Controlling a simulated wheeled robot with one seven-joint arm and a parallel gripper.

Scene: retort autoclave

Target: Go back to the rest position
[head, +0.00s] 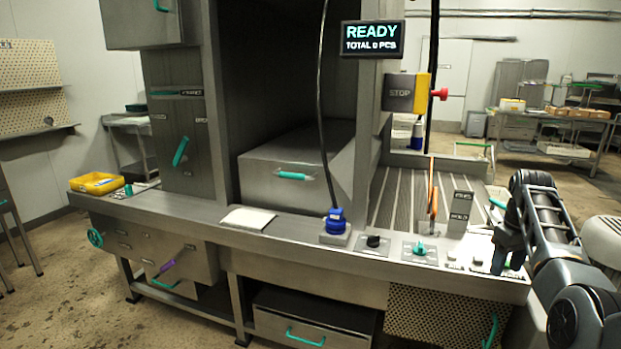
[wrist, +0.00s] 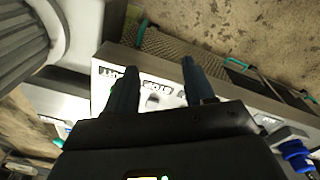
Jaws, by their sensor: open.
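My gripper (head: 506,258) hangs low at the right end of the machine's front ledge in the head view, over a light panel with small controls. In the wrist view my gripper (wrist: 158,82) shows two dark fingers spread apart with nothing between them. The white control panel (wrist: 140,85) with switches and lettering lies beyond the fingertips. My arm reaches in from the right side of the head view. Whether the fingertips touch the panel cannot be told.
A blue plug-like connector (head: 336,222), a black knob (head: 373,241) and a teal knob (head: 419,248) sit along the ledge. A yellow stop box (head: 421,93) with a red button stands above. A yellow tray (head: 97,183) is far left. A display (head: 372,39) reads READY.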

